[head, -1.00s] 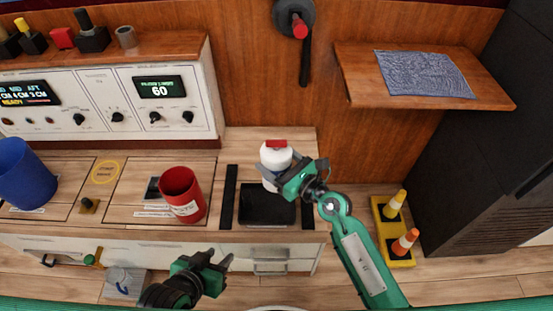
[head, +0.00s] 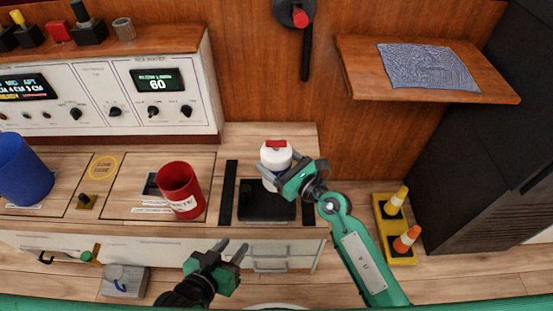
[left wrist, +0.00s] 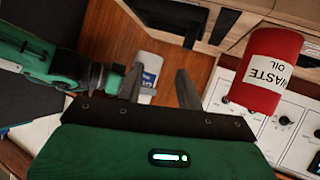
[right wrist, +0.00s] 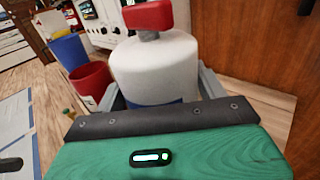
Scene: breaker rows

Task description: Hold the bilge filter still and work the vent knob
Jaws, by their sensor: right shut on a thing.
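The bilge filter (head: 272,158) is a white canister with a blue-and-white label, standing upright at the back of a black tray (head: 266,208) on the bench. The vent knob (head: 276,144) is the red bar on its top, seen close in the right wrist view (right wrist: 148,16). My right gripper (head: 284,175) is shut around the filter's body, one finger on each side, below the knob. My left gripper (head: 233,250) is open and empty, in front of the bench, lower and left of the filter. The filter also shows beyond its fingers in the left wrist view (left wrist: 149,72).
A red waste oil bin (head: 181,190) stands left of the tray, and a blue bin (head: 20,170) farther left. A control panel (head: 130,100) backs the bench. A shelf with a blue cloth (head: 428,68) juts out at the upper right.

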